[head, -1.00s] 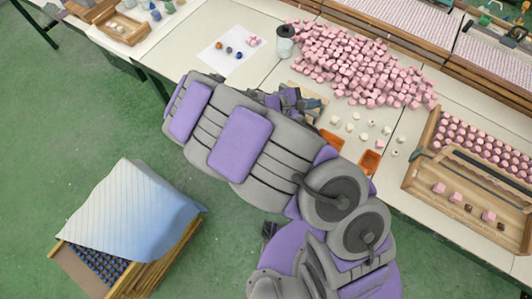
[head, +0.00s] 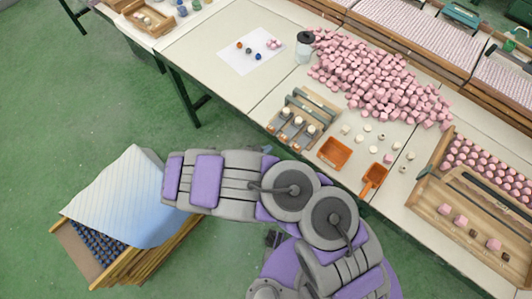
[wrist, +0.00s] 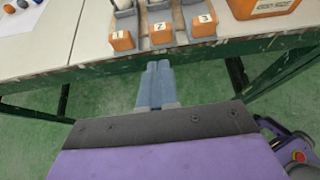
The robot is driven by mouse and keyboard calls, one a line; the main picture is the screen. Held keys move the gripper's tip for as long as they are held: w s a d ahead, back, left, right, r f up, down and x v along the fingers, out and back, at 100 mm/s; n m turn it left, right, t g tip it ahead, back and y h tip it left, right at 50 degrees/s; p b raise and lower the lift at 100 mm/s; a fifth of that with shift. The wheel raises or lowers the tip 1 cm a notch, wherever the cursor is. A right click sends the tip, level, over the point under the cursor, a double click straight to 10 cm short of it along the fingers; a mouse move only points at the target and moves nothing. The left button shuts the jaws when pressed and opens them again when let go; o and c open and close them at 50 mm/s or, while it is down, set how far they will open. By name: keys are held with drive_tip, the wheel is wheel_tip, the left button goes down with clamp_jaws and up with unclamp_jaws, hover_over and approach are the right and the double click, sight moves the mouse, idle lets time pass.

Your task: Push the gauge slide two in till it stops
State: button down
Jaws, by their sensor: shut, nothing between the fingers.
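The gauge (head: 318,104) lies near the table's front edge, with three grey slides side by side. In the wrist view their orange end blocks face me: block one (wrist: 122,41), block two (wrist: 161,34) and block three (wrist: 203,25). Pale round pieces sit on the slides. I cannot tell how far in each slide is. My gripper (wrist: 160,66) is shut and empty, its blue-grey fingers pointing toward block two. The tips show just below block two, in front of the table edge, with a gap between.
An orange tray (head: 334,153) and an orange scoop (head: 374,178) lie right of the gauge, with loose pale pieces behind. A heap of pink pieces (head: 375,82) covers the table beyond. The green table edge (wrist: 230,47) runs below the blocks.

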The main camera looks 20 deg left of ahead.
sight(281, 140)
drive_tip(key=b+x, duration=0.2)
drive_tip(key=x, duration=0.1)
drive_tip(key=b+x, duration=0.3)
drive_tip(key=shift+d, duration=0.45)
drive_tip(key=shift+w, duration=0.4)
drive_tip(key=shift+w+a+f, duration=0.1)
drive_tip(key=shift+w+a, duration=0.05)
drive_tip(key=shift+a, duration=0.15)
drive_tip(key=shift+d, duration=0.2)
